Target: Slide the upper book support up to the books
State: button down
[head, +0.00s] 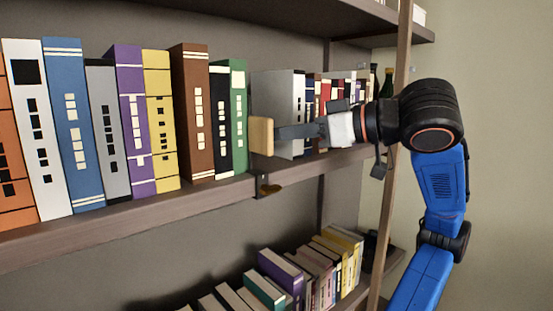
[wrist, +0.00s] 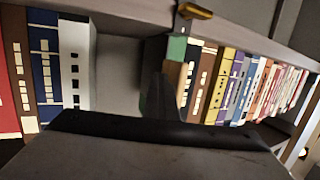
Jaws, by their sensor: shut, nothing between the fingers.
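The upper book support shows as a pale wooden block (head: 261,136) on the upper shelf, just right of the green book (head: 239,100) that ends the row of books. A brass-coloured piece (head: 268,190) hangs below the shelf edge under it, and shows at the top of the wrist view (wrist: 195,11). My gripper (head: 277,134) is shut and empty. It reaches in from the right, its tip at the block's right side; touching or just short, I cannot tell. In the wrist view the dark gripper (wrist: 160,95) hides part of the block (wrist: 183,78). Any gap between block and green book is unclear.
Right of the support, a white book (head: 299,100) starts another group of books, behind my gripper. A wooden post (head: 398,110) stands at the right. The lower shelf holds leaning books (head: 285,270). Another shelf (head: 300,15) is overhead.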

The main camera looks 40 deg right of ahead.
jog(key=shift+a, duration=0.9)
jog(key=shift+d, duration=0.1)
jog(key=d, duration=0.4)
dwell(0.5)
jog(key=v, duration=1.7)
jog(key=shift+s, duration=0.25)
dwell(0.3)
jog(key=shift+f, duration=0.1)
